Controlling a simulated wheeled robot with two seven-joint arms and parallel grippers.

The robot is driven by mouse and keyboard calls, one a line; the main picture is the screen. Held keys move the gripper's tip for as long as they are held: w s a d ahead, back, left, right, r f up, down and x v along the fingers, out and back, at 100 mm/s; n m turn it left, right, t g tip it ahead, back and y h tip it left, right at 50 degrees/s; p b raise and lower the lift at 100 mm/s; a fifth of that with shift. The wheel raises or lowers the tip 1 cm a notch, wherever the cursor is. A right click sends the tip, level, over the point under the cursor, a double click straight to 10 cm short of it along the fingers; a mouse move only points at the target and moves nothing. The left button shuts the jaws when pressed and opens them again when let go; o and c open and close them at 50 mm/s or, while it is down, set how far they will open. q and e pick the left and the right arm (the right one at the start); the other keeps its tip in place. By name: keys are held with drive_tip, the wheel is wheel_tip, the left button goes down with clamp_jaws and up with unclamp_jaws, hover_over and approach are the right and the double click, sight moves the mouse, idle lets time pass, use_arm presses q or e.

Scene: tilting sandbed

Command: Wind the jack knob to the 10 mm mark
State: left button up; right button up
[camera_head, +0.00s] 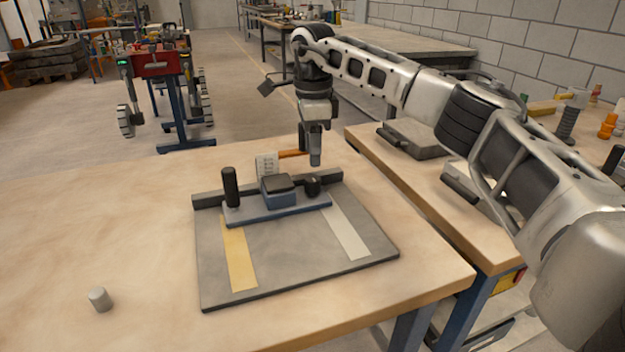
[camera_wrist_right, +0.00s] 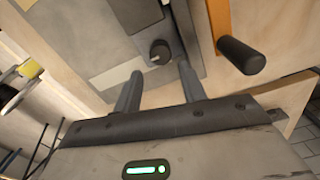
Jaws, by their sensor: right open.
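The jack knob seems to be the round black knob (camera_head: 312,186) at the right end of a blue base (camera_head: 280,213) on a grey board (camera_head: 310,262). In the right wrist view the black knob (camera_wrist_right: 160,52) lies just beyond and between my fingertips, not gripped. My right gripper (camera_head: 315,160) points down, above and slightly behind the knob. It is open and empty (camera_wrist_right: 160,72). A white card (camera_head: 266,166) with small markings stands behind the base; the markings are too small to read. My left gripper is out of view.
A black upright handle (camera_head: 230,187) stands at the base's left end. An orange bar (camera_head: 292,153) lies behind, near my gripper; an orange bar with a black grip (camera_wrist_right: 242,55) shows in the wrist view. A small grey cylinder (camera_head: 100,299) stands front left.

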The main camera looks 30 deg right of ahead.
sight(313, 177)
wheel_tip(313, 177, down, 7)
drive_tip(key=shift+f, duration=0.1)
idle(0.3)
drive_tip(key=c, duration=0.7)
